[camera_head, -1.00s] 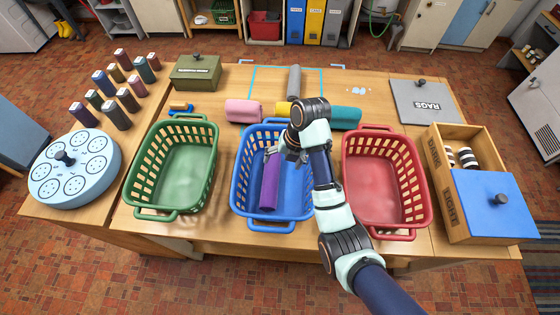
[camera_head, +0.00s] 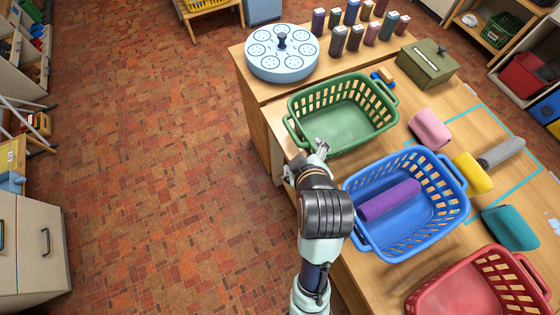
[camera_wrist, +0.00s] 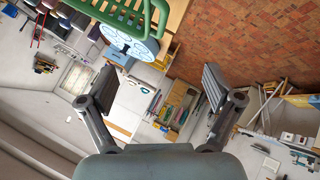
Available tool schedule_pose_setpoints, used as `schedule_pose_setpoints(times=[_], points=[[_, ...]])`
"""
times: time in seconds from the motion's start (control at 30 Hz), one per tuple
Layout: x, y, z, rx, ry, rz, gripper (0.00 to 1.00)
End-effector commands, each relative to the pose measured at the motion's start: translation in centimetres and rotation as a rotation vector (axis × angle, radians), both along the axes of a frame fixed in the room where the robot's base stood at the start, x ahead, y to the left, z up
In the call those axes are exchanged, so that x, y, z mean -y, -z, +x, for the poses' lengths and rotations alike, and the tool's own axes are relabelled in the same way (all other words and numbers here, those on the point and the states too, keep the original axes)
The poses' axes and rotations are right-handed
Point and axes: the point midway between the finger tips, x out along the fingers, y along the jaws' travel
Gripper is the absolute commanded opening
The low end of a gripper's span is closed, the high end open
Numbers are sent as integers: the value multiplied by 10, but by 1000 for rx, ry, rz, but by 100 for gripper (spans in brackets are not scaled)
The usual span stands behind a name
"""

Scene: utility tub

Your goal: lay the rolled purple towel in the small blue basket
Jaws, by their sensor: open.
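The rolled purple towel (camera_head: 390,200) lies inside the blue basket (camera_head: 456,222), on its floor, toward the left side in the head view. My gripper (camera_head: 316,150) is outside the blue basket, up and left of it in the head view, near the front corner of the green basket. In the wrist view my gripper (camera_wrist: 160,85) has its two fingers spread wide with nothing between them. The wrist view faces across the room, and the towel and blue basket are not seen there.
A green basket (camera_head: 345,84) stands empty beside the blue one, and a red basket (camera_head: 515,262) on its other side. Pink (camera_head: 429,129), yellow (camera_head: 472,172), grey (camera_head: 502,152) and teal (camera_head: 511,228) rolls lie behind. Open floor (camera_head: 150,170) is at the left.

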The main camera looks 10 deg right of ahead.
Motion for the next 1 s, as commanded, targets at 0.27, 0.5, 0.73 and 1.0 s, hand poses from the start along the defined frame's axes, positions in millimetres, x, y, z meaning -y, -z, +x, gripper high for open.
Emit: schedule_pose_setpoints(times=[0.27, 0.5, 0.73, 1.0], points=[[-119, -66, -27, 311, 212, 512, 90], [-125, -71, -29, 330, 232, 565, 90], [-124, -71, -29, 328, 232, 563, 90], [-124, -71, -29, 327, 232, 563, 90]])
